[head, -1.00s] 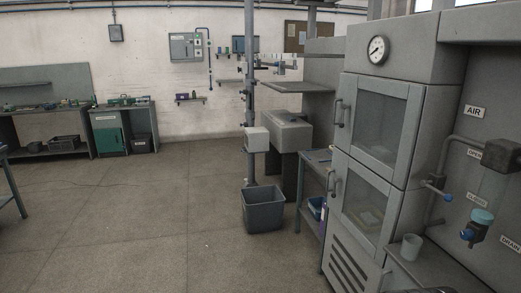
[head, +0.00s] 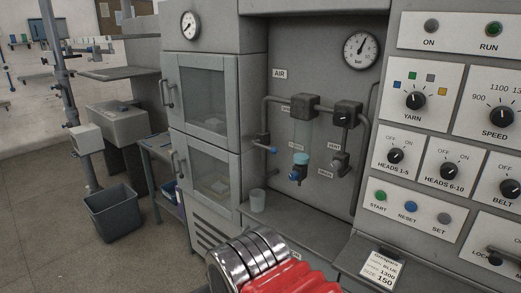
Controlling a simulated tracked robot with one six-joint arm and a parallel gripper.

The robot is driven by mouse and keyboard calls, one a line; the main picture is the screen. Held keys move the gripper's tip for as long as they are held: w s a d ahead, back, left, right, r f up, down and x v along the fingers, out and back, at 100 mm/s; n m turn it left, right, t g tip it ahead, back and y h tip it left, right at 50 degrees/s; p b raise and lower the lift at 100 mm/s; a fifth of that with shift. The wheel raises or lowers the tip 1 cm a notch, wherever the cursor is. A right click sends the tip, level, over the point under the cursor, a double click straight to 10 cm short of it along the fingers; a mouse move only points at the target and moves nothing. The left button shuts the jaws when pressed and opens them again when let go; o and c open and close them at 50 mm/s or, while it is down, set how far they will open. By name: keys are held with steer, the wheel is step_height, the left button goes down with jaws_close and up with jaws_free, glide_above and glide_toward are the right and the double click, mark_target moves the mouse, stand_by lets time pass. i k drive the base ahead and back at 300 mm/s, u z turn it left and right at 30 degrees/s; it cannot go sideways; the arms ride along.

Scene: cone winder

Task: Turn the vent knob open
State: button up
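I cannot pick out the vent knob for certain, as several small labels are too blurred to read. On the grey panel under the AIR sign (head: 279,73), a dark box with a small black knob (head: 344,119) sits at the right of the pipe run. Below it a small grey valve (head: 341,168) hangs beside a small label. My gripper's fingers are not in view.
A round bar gauge (head: 361,50) is above the pipes. A control panel with knobs and buttons (head: 409,156) fills the right side. A glass-doored cabinet (head: 205,95) and a grey bin (head: 113,214) are to the left.

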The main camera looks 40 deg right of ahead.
mark_target(334, 165)
steer(key=z, duration=1.25)
